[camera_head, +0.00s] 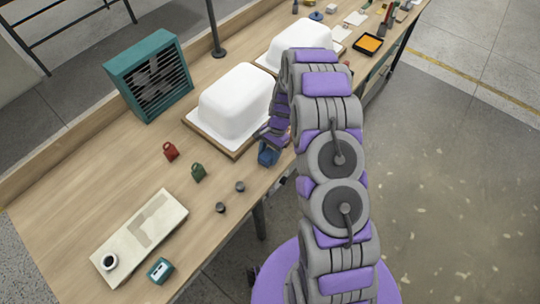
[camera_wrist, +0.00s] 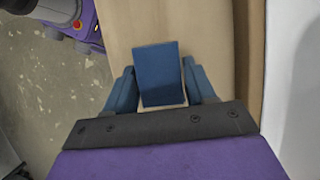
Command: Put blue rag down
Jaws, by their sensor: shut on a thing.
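The blue rag (camera_wrist: 162,84) shows in the wrist view as a dark blue, folded, block-like piece between the two blue fingers. My gripper (camera_wrist: 158,66) is shut on it. In the head view my gripper (camera_head: 268,154) is over the front edge of the wooden workbench (camera_head: 105,165), beside the nearer white tub shell (camera_head: 236,100). The rag cannot be told apart from the blue fingers there. In the wrist view bare bench top (camera_wrist: 200,25) lies beyond and below the rag. Whether the rag touches the bench is unclear.
The nearer shell sits on a wooden board; another white shell (camera_head: 300,40) stands behind it. A teal fan heater (camera_head: 150,75), a red can (camera_head: 170,151), a green can (camera_head: 198,172) and small dark knobs (camera_head: 221,207) are to the left. Clear bench lies between them and my gripper.

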